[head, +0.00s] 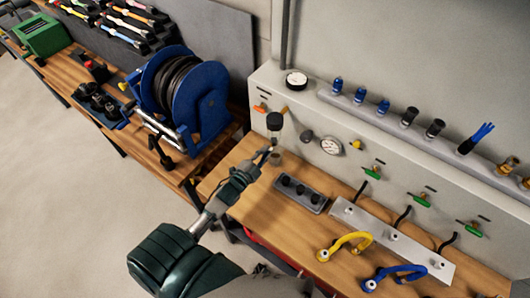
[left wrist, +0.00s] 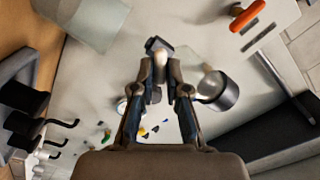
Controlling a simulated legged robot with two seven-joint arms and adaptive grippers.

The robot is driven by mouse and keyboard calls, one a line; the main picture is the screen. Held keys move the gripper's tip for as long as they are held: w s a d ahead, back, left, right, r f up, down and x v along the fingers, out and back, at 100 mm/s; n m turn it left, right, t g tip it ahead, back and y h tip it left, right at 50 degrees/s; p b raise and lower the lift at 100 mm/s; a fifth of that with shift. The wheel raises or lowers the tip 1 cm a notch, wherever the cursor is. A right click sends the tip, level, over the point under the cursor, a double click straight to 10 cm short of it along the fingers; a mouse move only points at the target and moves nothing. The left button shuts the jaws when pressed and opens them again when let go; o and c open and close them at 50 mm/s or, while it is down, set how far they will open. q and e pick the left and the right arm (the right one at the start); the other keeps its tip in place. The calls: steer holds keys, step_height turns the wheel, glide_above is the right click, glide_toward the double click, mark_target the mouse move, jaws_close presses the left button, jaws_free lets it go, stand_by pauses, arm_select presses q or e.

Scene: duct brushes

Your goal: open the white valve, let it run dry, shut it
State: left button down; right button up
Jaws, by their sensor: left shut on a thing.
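A filter with a black cap (head: 274,121) and a clear bowl (head: 274,135) hangs on the front of the pale panel. The white valve (left wrist: 160,62) shows as a small pale knob between the fingertips, beside a dark fitting (left wrist: 157,45). My left gripper (head: 268,151) is just below the bowl; in the left wrist view (left wrist: 160,80) its fingers are closed on the white valve. A clear cup (head: 277,158) stands under the filter, partly hidden. I cannot make out liquid. My right gripper is out of view.
An orange handle (left wrist: 247,16) is near the filter. A grey tray (head: 301,193) with dark holders lies right of my gripper. Yellow (head: 345,246) and blue (head: 394,277) hoses lie on the bench. A blue hose reel (head: 201,99) stands left.

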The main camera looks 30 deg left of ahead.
arm_select(q)
steer(key=n+p, duration=0.2)
steer(key=n, duration=0.1)
steer(key=n+p, duration=0.5)
steer(key=n, duration=0.2)
steer(key=shift+s+f, duration=0.15)
steer(key=shift+f, duration=0.25)
steer(key=shift+f+n, duration=0.1)
steer(key=shift+n, duration=0.2)
stand_by(0.4)
steer(key=c, duration=1.2)
jaws_free()
steer(key=s, duration=0.7)
steer(key=s+a, duration=0.1)
steer(key=s, duration=0.3)
steer(key=shift+s+a, duration=0.1)
steer(key=shift+s, duration=0.25)
